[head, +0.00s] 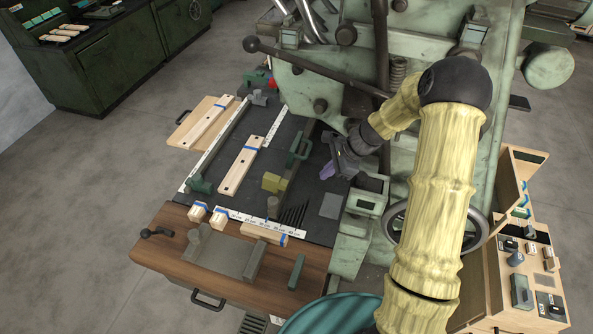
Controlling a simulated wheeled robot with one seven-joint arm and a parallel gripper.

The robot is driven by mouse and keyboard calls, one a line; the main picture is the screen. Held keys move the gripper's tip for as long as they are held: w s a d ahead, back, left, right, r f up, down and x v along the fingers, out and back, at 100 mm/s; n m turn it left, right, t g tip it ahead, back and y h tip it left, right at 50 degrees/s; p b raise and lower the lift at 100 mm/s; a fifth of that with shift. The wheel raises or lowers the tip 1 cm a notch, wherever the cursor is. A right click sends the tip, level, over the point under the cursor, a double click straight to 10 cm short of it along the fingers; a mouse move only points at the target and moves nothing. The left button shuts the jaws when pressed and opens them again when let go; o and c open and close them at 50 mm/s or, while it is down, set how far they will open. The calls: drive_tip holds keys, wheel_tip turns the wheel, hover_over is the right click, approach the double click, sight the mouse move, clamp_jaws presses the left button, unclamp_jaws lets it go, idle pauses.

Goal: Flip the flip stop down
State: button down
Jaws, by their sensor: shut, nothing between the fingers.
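My gripper (328,171), with purplish fingertips, is shut and empty over the right part of the dark work table. It is to the right of a green handle (299,146) and apart from it in the picture. A small olive-yellow block (273,182) sits by the dark green rail below that handle. It may be the flip stop, but I cannot tell for certain. Whether it is up or down is too small to tell. A dark green fitting (199,184) stands at the table's left corner.
A wooden plank with a blue band (240,167) lies on the dark table (222,150). Another plank (208,121) lies on a side board. Short wood blocks (219,217) lie along the front ruler. The large green machine (360,75) stands behind and right of my gripper.

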sight(275, 184)
drive_tip(key=shift+w+d+m+y, duration=0.1)
drive_tip(key=shift+w+m+y, duration=0.2)
drive_tip(key=shift+w+m, duration=0.25)
drive_tip(key=w+a+f+p, duration=0.1)
drive_tip(key=a+f+p, duration=0.3)
drive_tip(key=a+f, duration=0.3)
drive_tip(key=shift+w+a, duration=0.15)
drive_tip(key=shift+a, duration=0.95)
